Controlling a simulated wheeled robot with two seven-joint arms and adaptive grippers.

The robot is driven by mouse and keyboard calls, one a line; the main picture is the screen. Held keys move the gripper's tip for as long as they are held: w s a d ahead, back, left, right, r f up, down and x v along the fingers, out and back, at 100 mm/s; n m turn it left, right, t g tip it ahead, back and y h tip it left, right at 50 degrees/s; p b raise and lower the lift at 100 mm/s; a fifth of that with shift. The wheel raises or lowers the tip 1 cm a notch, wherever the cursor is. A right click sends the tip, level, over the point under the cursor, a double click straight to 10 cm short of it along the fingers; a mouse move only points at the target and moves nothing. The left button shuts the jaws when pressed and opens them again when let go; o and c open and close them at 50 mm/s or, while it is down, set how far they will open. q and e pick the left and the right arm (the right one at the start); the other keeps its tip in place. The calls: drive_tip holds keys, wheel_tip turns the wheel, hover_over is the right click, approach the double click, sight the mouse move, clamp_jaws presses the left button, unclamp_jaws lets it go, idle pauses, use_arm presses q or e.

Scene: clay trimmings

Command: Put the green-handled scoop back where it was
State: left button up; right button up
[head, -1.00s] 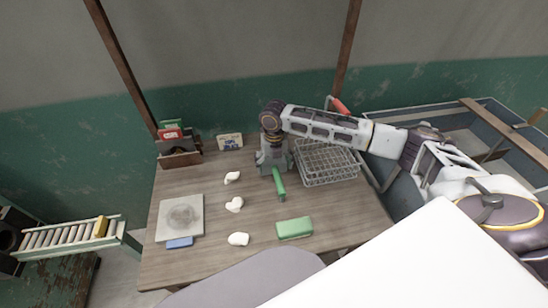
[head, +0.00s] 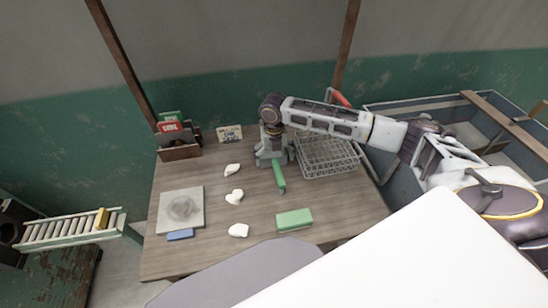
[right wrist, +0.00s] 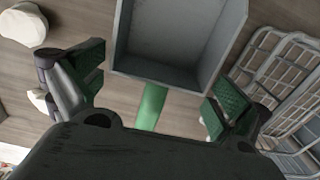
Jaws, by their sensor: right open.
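The scoop has a green handle (head: 279,177) and a grey, box-like metal pan. In the head view the handle lies over the table, pointing toward the front, and the pan is hidden by my gripper. The right wrist view shows the pan (right wrist: 180,55) clearly, empty inside, with the handle (right wrist: 151,105) below it. My right gripper (right wrist: 158,90) is open, its green-padded fingers on either side of the handle with gaps between. It also shows in the head view (head: 272,155), left of the wire basket. My left gripper is not in view.
The wire basket (head: 330,170) stands close on the right of my gripper. Several white clay pieces (head: 234,197) lie to the left. A green block (head: 294,219), a grey slab (head: 181,208) and a blue block (head: 180,235) are also on the wooden table (head: 215,250).

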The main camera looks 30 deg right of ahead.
drive_tip(key=shift+f+b, duration=0.2)
drive_tip(key=shift+b, duration=0.45)
wheel_tip(320, 180, up, 3)
drive_tip(key=shift+w+r, duration=0.1)
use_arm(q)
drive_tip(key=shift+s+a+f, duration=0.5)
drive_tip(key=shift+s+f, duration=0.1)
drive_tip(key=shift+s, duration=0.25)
use_arm(e)
wheel_tip(320, 180, up, 11)
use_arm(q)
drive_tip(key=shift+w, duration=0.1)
